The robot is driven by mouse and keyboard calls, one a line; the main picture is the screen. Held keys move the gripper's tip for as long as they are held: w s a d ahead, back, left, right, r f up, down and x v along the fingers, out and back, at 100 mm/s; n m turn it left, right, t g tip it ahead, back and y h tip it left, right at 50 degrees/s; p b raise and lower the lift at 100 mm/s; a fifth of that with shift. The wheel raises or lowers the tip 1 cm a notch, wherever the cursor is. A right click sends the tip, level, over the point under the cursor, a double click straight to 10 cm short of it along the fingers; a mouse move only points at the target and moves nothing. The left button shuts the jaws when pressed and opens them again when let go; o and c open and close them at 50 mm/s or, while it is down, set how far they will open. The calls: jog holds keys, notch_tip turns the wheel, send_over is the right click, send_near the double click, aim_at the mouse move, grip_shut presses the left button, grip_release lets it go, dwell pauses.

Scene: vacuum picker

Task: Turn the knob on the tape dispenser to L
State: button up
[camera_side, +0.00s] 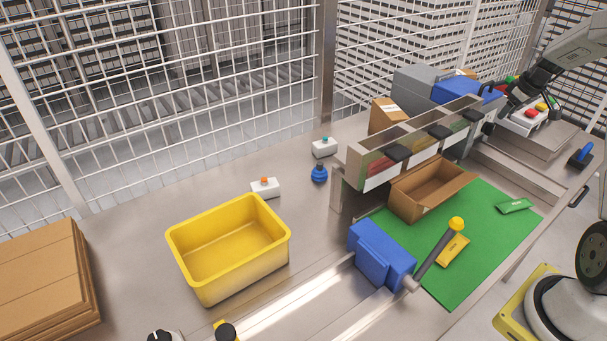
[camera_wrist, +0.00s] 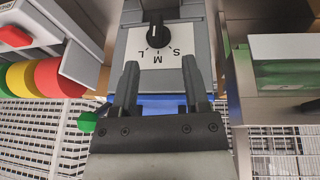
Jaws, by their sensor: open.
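In the wrist view the tape dispenser's grey face (camera_wrist: 203,40) carries a white plate with the letters S, M and L, upside down in this view. A black knob (camera_wrist: 157,33) stands at the plate's upper middle; which letter it points to I cannot tell. My gripper (camera_wrist: 158,75) is open and empty, its two black fingers spread on either side of the plate's lower part. The knob lies beyond the fingertips, apart from them. In the side view my gripper (camera_side: 504,108) is at the right, beside the grey and blue machine (camera_side: 415,84); the knob is not visible there.
A box with a red button (camera_wrist: 15,36) and a red, yellow and green stack light (camera_wrist: 45,78) stand left of the dispenser in the wrist view. In the side view, a bin rack (camera_side: 352,165), an open carton (camera_side: 407,207) and a yellow tub (camera_side: 280,255) occupy the table.

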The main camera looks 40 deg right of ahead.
aim_at(490, 136)
jog(key=shift+s+d+f+t+y, duration=0.1)
jog(key=shift+d+f+t+y, duration=0.1)
jog(key=shift+d+y, duration=0.2)
jog(key=shift+d+f+t+y, duration=0.2)
jog(key=shift+d+y, duration=0.1)
jog(key=shift+d, duration=0.15)
jog(key=shift+x, duration=3.85)
grip_shut()
